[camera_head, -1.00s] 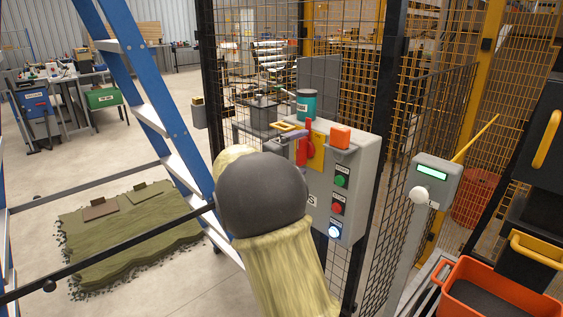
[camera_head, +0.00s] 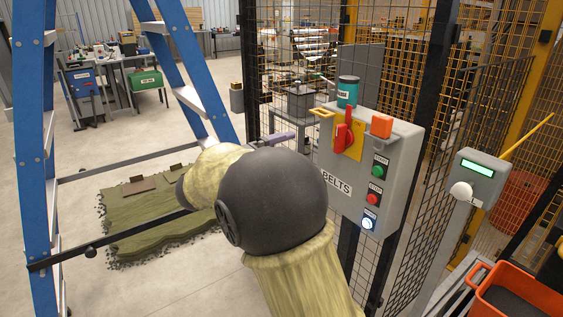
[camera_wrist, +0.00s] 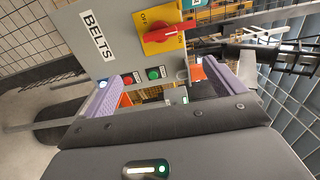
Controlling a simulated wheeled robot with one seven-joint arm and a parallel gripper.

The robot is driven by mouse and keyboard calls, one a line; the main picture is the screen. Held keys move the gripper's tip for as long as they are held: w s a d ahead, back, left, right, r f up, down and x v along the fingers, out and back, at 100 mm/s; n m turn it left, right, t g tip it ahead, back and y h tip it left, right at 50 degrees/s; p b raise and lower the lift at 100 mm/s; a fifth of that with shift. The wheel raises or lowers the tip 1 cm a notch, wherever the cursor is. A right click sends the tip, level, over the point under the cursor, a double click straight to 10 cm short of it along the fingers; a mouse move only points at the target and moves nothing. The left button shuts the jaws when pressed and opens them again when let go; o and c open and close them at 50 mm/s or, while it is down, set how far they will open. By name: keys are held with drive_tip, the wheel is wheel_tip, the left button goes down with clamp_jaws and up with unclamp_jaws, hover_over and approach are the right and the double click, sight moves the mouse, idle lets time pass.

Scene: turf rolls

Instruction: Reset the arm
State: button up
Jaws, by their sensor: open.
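My gripper (camera_wrist: 158,88) is open in the wrist view, with a purple-padded finger on each side and nothing held between them. In the head view, a purple finger (camera_head: 273,139) shows left of the grey control box (camera_head: 399,150), apart from it. My dark wrist joint and pale sleeved arm hide the rest of the gripper. The box bears a red rotary handle (camera_head: 343,137) on a yellow plate, pointing up. The handle also shows in the wrist view (camera_wrist: 168,32), beside OFF lettering. Green, red and lit white-blue buttons sit below, near a BELTS label.
Mesh fencing (camera_head: 440,110) stands behind. A blue ladder (camera_head: 32,150) is at left, with turf (camera_head: 140,215) on the floor. An orange bin (camera_head: 520,297) is at lower right.

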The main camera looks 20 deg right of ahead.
drive_tip(key=shift+a, duration=0.25)
